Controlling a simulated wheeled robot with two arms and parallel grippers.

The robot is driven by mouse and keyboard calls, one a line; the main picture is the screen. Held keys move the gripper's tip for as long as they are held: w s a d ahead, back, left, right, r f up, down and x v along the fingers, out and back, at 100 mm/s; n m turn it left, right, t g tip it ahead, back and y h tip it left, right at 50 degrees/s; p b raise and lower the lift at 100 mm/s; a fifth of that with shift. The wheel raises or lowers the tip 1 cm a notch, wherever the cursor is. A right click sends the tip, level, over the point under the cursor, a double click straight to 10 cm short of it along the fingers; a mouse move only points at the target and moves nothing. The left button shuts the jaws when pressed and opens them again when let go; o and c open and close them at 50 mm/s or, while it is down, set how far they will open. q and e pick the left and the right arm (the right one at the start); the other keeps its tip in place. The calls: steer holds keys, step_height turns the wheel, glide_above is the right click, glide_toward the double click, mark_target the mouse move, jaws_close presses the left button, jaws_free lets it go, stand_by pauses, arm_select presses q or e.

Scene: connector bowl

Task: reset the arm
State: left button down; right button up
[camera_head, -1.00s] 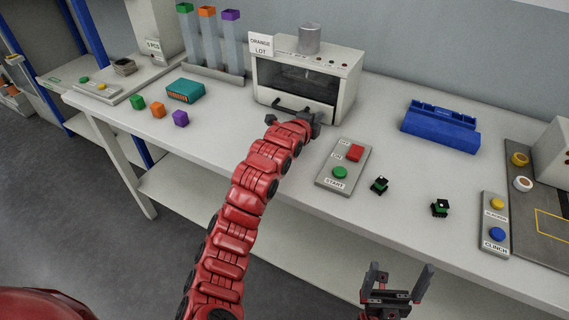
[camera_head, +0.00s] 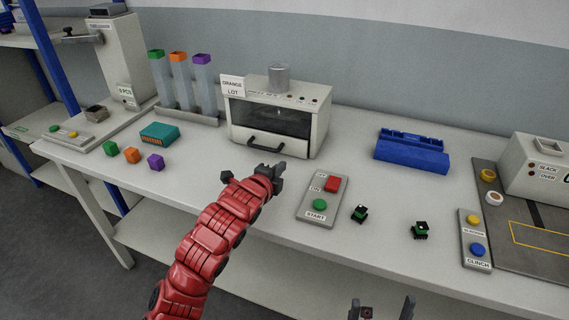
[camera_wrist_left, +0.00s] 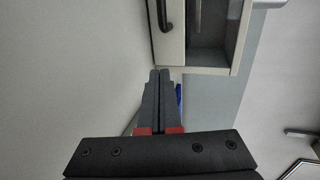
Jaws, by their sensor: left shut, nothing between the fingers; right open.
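My left arm reaches in from the left in the head view. Its left gripper (camera_head: 270,171) hovers above the front part of the table, in front of the oven-like machine (camera_head: 318,125) labelled "ORANGE LOT". The left wrist view shows its fingers (camera_wrist_left: 157,100) together with nothing between them, and the machine's door handle (camera_wrist_left: 165,14) beyond. My right gripper (camera_head: 382,308) is at the bottom edge of the head view, below the table's front edge. Its two fingers stand apart and nothing shows between them; the rest of it is cut off.
A panel (camera_head: 313,212) with red and green buttons lies right of my left gripper. Two small green-black connectors (camera_head: 359,214) (camera_head: 420,230) lie beyond it. A blue rack (camera_head: 411,153), teal block (camera_head: 159,133) and several coloured cubes (camera_head: 132,155) are on the table (camera_head: 200,160).

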arm_select(q)
steer(key=v, duration=0.2)
steer(key=shift+s+a+r, duration=0.15)
steer(key=shift+s+a, duration=0.05)
steer(key=shift+s, duration=0.05)
steer(key=shift+s+r, duration=0.1)
steer(key=shift+s, duration=0.35)
